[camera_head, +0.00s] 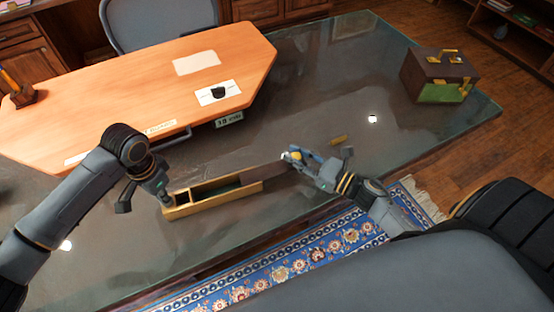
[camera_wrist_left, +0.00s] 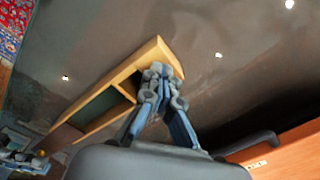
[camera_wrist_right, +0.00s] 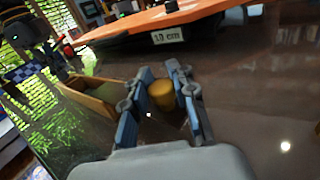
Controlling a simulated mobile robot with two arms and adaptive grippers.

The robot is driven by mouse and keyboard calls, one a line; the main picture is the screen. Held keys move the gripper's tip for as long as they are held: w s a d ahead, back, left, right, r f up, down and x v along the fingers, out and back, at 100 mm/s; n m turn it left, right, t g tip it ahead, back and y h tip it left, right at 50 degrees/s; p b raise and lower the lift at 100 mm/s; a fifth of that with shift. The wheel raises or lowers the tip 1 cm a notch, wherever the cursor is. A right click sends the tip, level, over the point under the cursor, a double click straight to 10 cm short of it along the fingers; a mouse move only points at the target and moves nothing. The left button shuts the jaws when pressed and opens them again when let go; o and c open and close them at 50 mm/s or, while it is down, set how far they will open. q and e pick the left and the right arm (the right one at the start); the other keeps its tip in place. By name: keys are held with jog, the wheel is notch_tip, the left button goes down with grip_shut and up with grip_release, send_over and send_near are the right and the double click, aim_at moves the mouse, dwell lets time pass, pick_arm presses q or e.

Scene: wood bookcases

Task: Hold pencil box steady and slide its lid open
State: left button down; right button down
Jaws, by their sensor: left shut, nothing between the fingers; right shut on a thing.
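The long yellow-wood pencil box (camera_head: 216,209) lies on the dark glossy tabletop with its left part open, showing a dark inside and a divider. Its dark brown lid (camera_head: 264,174) sticks out past the right end. My left gripper (camera_head: 165,197) is shut and empty against the box's left end; in the left wrist view its fingertips (camera_wrist_left: 158,72) are at the box's end wall (camera_wrist_left: 157,52). My right gripper (camera_head: 291,158) is at the lid's outer end, shut on a yellow knob (camera_wrist_right: 162,95). Where the knob joins the lid is hidden.
A brown and green chest (camera_head: 439,77) stands at the far right. An orange wooden board (camera_head: 120,100) with cards lies behind the box, near a "10 cm" label (camera_head: 229,119). The tabletop between is clear.

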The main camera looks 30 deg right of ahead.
pick_arm(q)
jog(key=shift+s+a+f, duration=0.1)
jog(key=shift+s+f, duration=0.15)
jog(key=shift+f, duration=0.1)
pick_arm(e)
jog(key=shift+d+f, duration=0.1)
jog(key=shift+d, duration=0.1)
jog(key=c, duration=1.1)
grip_release()
jog(key=shift+o, duration=0.2)
jog(key=v, duration=1.2)
jog(key=shift+s, duration=0.15)
pick_arm(q)
jog(key=r+p, duration=0.2)
jog(key=shift+w+r+p, duration=0.1)
jog(key=shift+w+p, duration=0.1)
jog(key=shift+p, duration=0.15)
pick_arm(e)
notch_tip(320, 180, up, 3)
jog(key=shift+f, duration=0.2)
pick_arm(q)
notch_tip(320, 180, up, 4)
jog(key=p, duration=0.5)
jog(key=shift+r, duration=0.2)
jog(key=shift+f, duration=0.1)
pick_arm(e)
notch_tip(320, 180, up, 5)
jog(key=shift+r, duration=0.1)
pick_arm(q)
jog(key=shift+w, duration=0.1)
